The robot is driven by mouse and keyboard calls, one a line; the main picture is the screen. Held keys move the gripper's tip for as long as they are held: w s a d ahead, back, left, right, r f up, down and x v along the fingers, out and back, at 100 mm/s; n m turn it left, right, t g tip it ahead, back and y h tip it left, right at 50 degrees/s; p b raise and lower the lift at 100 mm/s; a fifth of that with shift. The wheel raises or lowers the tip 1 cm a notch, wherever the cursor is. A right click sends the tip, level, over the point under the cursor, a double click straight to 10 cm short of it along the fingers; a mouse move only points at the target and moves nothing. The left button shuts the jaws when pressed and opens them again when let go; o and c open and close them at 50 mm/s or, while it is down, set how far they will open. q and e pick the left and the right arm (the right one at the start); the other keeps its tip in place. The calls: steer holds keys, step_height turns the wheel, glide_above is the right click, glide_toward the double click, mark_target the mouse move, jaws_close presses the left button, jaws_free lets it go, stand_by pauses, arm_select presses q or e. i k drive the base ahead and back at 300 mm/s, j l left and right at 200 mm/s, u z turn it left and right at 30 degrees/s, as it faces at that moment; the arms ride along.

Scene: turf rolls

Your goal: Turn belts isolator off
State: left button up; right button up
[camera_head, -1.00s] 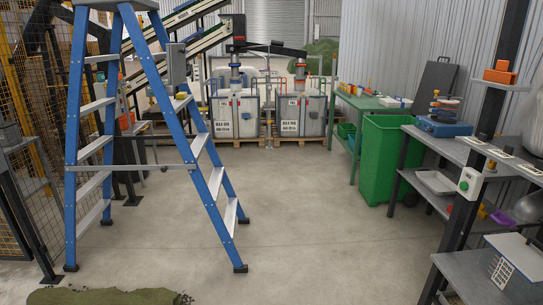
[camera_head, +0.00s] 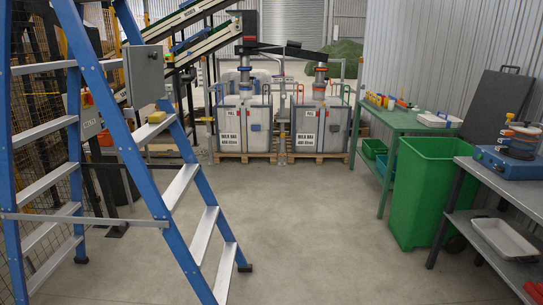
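A red and yellow rotary switch (camera_head: 88,100) shows at the left, behind the blue stepladder. It sits on a grey panel (camera_head: 91,122) with small lettering that seems to read BELTS. The knob is too small to tell its position. A grey box (camera_head: 144,75) stands at the ladder's right side, its face partly seen. Neither of my grippers is in view.
The blue stepladder (camera_head: 178,188) fills the left foreground, with a yellow block (camera_head: 156,117) by its step. A green bin (camera_head: 430,195), green table (camera_head: 398,118) and grey bench (camera_head: 507,190) line the right. The middle floor is clear.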

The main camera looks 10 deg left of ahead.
mark_target(88, 98)
steer(key=i+l+z, duration=0.2)
steer(key=i+z, duration=0.15)
steer(key=i, duration=0.7)
steer(key=i+z, duration=0.3)
steer(key=i, duration=0.7)
steer(key=i+j+u, duration=0.2)
steer(key=i+u, duration=0.15)
steer(key=i, duration=0.4)
steer(key=i+u, duration=0.35)
steer(key=i, duration=0.4)
steer(key=i+l+u, duration=0.2)
steer(key=i+u, duration=0.15)
steer(key=i, duration=0.4)
steer(key=i+u, duration=0.85)
steer(key=i+l+u, duration=0.2)
steer(key=i+u, duration=0.5)
steer(key=u, duration=0.15)
steer(key=i+l+u, duration=0.15)
steer(key=u, duration=0.25)
steer(key=i+l+u, duration=0.2)
steer(key=u, duration=0.2)
steer(key=i+l+u, duration=0.25)
steer(key=u, duration=0.15)
steer(key=i+l, duration=0.05)
